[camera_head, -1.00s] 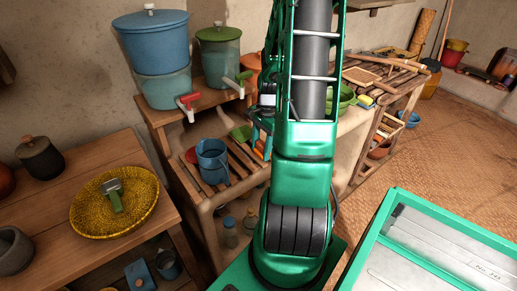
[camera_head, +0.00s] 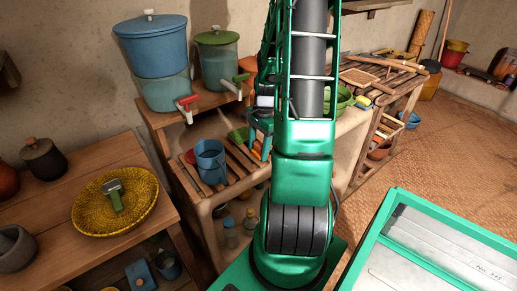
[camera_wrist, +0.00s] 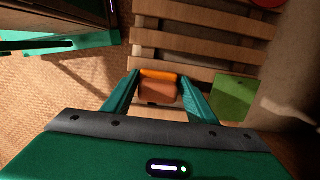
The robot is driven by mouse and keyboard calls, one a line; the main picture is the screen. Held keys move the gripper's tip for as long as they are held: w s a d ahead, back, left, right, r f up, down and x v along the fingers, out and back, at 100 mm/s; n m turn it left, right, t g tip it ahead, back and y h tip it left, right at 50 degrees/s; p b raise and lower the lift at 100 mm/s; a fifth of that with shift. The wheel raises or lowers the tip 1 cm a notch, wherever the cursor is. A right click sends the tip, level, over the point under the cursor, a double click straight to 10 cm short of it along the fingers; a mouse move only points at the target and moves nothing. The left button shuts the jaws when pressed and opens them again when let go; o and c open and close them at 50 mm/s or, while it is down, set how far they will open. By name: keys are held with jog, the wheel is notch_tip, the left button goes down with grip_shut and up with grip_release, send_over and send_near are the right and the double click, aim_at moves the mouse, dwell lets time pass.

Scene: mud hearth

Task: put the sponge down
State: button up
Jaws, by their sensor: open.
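The sponge (camera_wrist: 158,90), a small block with a bright orange edge and a browner body, is on the wooden slats of the rack. It lies between the two fingers of my gripper (camera_wrist: 157,100) in the wrist view. The fingers are open on either side of it; I cannot tell whether either still touches it. In the head view my gripper (camera_head: 258,143) is low over the slatted shelf (camera_head: 228,180), partly hidden by my arm, with a bit of orange showing at it.
A flat green piece (camera_wrist: 232,97) lies right of the sponge on the slats. A blue bucket (camera_head: 211,162) stands left of my gripper. Water containers with taps (camera_head: 158,60) stand above. A yellow woven tray (camera_head: 88,212) is on the left table.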

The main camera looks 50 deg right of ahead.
aim_at(261, 143)
jog(key=shift+s+f, duration=0.4)
jog(key=shift+s, duration=0.2)
jog(key=shift+w+d+r, duration=0.1)
jog(key=shift+w+r, duration=0.05)
jog(key=shift+r, duration=0.1)
jog(key=r, duration=0.7)
jog(key=d+r, duration=0.1)
jog(key=r, duration=0.3)
jog(key=shift+w+r, duration=0.15)
jog(key=shift+r, duration=0.4)
jog(key=s+a+r+n, duration=0.3)
jog(key=s+a+n, duration=0.3)
jog(key=a, duration=0.3)
jog(key=s+a+r+n+h, duration=0.1)
jog(key=s+a+r+n, duration=0.3)
jog(key=s+a+n, duration=0.3)
jog(key=shift+s+a+r+n+g, duration=0.25)
jog(key=shift+a+n, duration=0.35)
jog(key=shift+a, duration=0.3)
